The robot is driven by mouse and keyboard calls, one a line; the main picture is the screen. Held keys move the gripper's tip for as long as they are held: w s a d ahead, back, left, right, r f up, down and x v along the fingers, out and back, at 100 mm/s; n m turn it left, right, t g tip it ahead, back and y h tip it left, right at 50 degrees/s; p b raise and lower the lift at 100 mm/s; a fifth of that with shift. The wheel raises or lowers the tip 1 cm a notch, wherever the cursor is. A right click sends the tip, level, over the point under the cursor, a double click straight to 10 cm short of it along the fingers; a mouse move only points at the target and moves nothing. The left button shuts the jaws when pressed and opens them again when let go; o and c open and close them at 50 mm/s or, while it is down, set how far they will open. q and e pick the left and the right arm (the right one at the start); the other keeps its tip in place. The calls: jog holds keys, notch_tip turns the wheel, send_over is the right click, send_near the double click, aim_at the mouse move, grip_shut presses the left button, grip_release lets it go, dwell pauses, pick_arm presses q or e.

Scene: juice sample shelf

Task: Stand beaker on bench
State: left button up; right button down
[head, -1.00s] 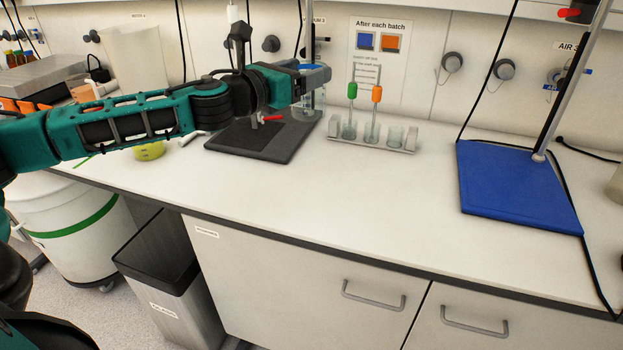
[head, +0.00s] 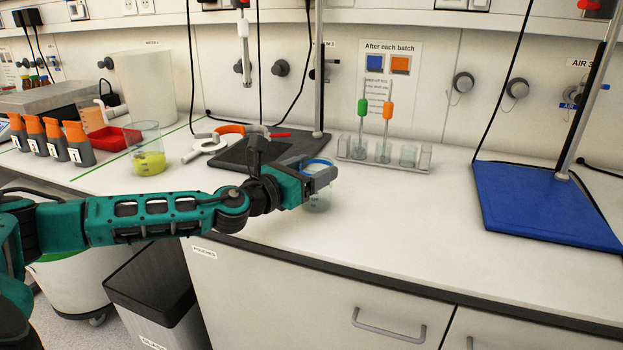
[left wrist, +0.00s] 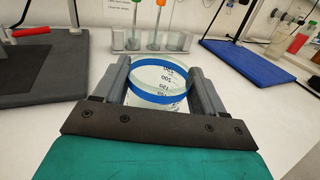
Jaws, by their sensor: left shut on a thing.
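A clear glass beaker with a blue band near its rim and dark graduation marks shows in the head view (head: 318,196) and the left wrist view (left wrist: 160,84). My left gripper (head: 318,175) is shut on the beaker around its upper part, and its two fingers stand on either side of the glass in the left wrist view. The beaker is upright over the white bench (head: 400,215), in front of the dark stand base. I cannot tell whether its bottom touches the bench. My right gripper is not in view.
A rack (head: 383,155) with green- and orange-topped probes stands behind. A dark stand base (head: 270,150) lies behind left, and a blue stand base (head: 545,205) at right. A beaker of yellow liquid (head: 148,160) stands at left. The bench front right of my gripper is clear.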

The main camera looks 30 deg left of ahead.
pick_arm(q)
jog(key=shift+f, duration=0.35)
jog(key=o, duration=1.2)
jog(key=shift+r, duration=0.1)
